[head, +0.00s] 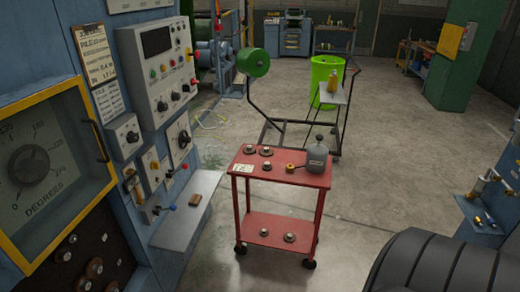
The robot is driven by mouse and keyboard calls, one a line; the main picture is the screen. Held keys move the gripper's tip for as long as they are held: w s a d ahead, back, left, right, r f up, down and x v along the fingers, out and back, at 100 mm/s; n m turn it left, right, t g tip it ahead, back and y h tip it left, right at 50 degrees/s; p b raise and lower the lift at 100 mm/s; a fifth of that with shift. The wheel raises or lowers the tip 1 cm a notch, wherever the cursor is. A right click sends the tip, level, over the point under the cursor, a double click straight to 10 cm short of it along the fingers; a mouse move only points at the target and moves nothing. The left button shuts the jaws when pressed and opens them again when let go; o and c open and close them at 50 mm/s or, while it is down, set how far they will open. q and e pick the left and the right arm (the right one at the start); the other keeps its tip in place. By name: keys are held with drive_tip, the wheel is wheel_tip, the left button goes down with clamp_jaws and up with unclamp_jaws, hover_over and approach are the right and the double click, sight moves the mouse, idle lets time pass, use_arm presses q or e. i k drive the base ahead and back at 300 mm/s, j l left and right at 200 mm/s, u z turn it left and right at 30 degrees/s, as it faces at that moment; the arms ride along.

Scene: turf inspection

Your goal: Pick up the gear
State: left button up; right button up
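Several small dark round parts that look like gears lie on the red cart (300,181). On its top are one at the back left (249,149), one just right of it (266,151) and a smaller one in front (267,166). Two more lie on the lower shelf, a left one (264,232) and a right one (290,237). They are too small for me to make out teeth or to tell which is the task's gear. Neither of my grippers is in view.
A grey canister (315,161) and a small yellow-orange piece (290,167) share the cart top. A blue control cabinet (186,221) stands left. A black-framed trolley (285,125) and a green bin (325,75) are behind. Floor right of the cart (400,170) is clear.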

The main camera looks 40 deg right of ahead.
sight(249, 151)
drive_tip(key=l, duration=1.15)
drive_tip(key=i+l+z, duration=0.1)
drive_tip(key=i+l, duration=0.6)
drive_tip(key=i, duration=0.15)
